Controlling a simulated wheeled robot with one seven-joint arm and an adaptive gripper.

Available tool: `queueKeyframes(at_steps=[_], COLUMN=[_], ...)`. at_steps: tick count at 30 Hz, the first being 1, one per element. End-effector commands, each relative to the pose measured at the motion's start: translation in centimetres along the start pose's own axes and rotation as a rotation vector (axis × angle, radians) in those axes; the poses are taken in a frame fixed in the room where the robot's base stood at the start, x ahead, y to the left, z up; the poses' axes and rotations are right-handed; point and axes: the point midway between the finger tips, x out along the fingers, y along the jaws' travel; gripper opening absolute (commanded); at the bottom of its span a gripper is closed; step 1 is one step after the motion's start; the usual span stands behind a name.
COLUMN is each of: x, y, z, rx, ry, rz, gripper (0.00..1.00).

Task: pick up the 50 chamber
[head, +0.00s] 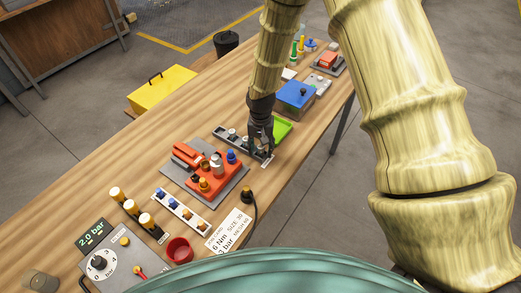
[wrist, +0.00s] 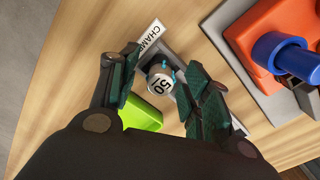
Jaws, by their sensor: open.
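The 50 chamber (wrist: 158,84) is a small cylinder with a pale round top marked "50". In the wrist view it stands in a grey rack (wrist: 182,100) beside a white label (wrist: 150,37) reading "CHAM". My gripper (wrist: 161,60) is open, with one dark green-padded finger on each side of the chamber. I cannot tell whether either finger touches it. In the head view my gripper (head: 262,140) is over the right end of the dark rack (head: 222,131), where the fingers hide much of what stands there.
An orange device (head: 204,167) on a grey plate stands close to the rack. A green tray (head: 282,130) and a blue-lidded box (head: 295,94) are on the other side. A white strip with several fittings (head: 181,210) lies nearer. Bare wood (head: 160,150) is free at left.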

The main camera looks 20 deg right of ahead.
Motion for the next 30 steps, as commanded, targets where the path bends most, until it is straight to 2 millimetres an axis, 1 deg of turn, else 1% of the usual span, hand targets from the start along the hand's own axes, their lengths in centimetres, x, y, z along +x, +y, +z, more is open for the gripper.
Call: queueKeyframes(at_steps=[8, 12, 14, 15, 16, 26, 30], x=[0.13, 0.13, 0.13, 0.12, 0.13, 0.05, -0.35], y=[-0.02, -0.03, -0.03, -0.03, -0.02, -0.03, -0.05], z=[-0.02, -0.01, -0.01, -0.01, 0.00, -0.03, -0.05], rx=[0.000, 0.000, 0.000, 0.000, 0.000, 0.000, 0.000], ry=[0.001, 0.000, 0.000, 0.000, 0.000, 0.001, 0.001], rz=[0.000, 0.000, 0.000, 0.000, 0.000, -0.001, -0.001], gripper=[0.48, 0.22, 0.11, 0.04, 0.00, 0.00, 0.00])
